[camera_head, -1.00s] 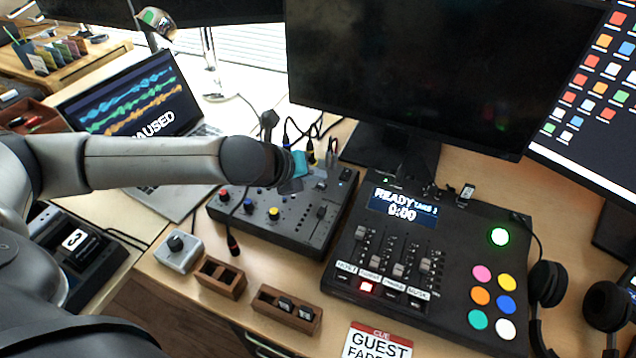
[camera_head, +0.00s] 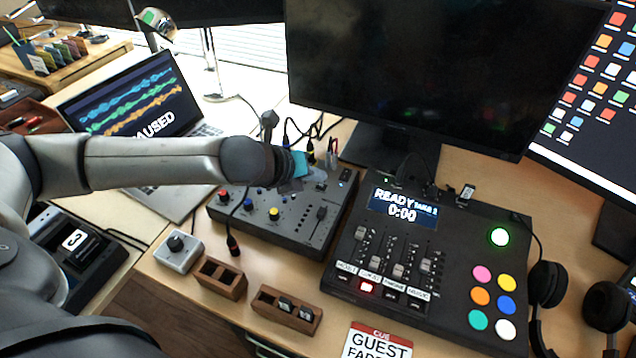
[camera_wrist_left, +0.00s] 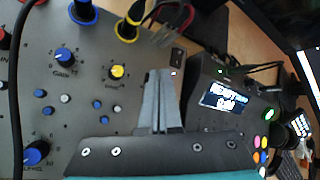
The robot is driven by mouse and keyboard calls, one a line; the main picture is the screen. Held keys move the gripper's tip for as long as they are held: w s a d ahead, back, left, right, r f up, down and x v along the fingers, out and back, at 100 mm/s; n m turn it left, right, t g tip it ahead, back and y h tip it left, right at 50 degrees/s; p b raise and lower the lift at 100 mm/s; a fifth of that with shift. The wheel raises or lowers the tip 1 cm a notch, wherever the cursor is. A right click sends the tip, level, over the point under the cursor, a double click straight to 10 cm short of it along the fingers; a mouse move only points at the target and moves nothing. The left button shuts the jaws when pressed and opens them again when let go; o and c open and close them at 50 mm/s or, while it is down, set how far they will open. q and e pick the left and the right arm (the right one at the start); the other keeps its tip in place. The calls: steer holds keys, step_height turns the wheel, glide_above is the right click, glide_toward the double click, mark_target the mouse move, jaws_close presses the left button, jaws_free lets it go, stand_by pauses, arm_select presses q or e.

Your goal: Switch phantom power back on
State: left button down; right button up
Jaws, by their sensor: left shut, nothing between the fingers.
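The dark grey audio mixer (camera_head: 290,228) lies on the desk below the big monitor, with coloured knobs and several plugged cables. A small black rocker switch (camera_head: 346,175) sits at its far right corner; it also shows in the left wrist view (camera_wrist_left: 178,57), with a small light spot below it. I cannot tell which way it is set. My left gripper (camera_head: 319,180) is shut and empty over the mixer's far edge. In the left wrist view its closed grey fingers (camera_wrist_left: 164,76) end just short of the switch. My right gripper is not in view.
A black control console (camera_head: 455,260) with a READY screen stands right of the mixer. Cables and plugs (camera_head: 311,150) rise at the mixer's back. A laptop (camera_head: 150,110) is at left; a grey knob box (camera_head: 178,250) and wooden holders (camera_head: 220,278) are in front.

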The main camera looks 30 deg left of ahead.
arm_select(q)
steer(key=shift+f, duration=0.5)
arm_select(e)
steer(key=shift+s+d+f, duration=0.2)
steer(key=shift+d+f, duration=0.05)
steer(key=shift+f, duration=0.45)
arm_select(q)
steer(key=shift+w+d+f, duration=0.2)
steer(key=shift+d+f, duration=0.15)
steer(key=shift+f, duration=0.15)
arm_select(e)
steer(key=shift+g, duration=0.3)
arm_select(q)
steer(key=shift+f, duration=0.15)
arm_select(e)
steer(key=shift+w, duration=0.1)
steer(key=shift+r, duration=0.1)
arm_select(q)
steer(key=shift+r+p, duration=0.5)
steer(key=shift+p, duration=0.4)
steer(key=shift+d+r+p, duration=0.1)
steer(key=shift+r+p, duration=0.1)
steer(key=shift+p, duration=0.15)
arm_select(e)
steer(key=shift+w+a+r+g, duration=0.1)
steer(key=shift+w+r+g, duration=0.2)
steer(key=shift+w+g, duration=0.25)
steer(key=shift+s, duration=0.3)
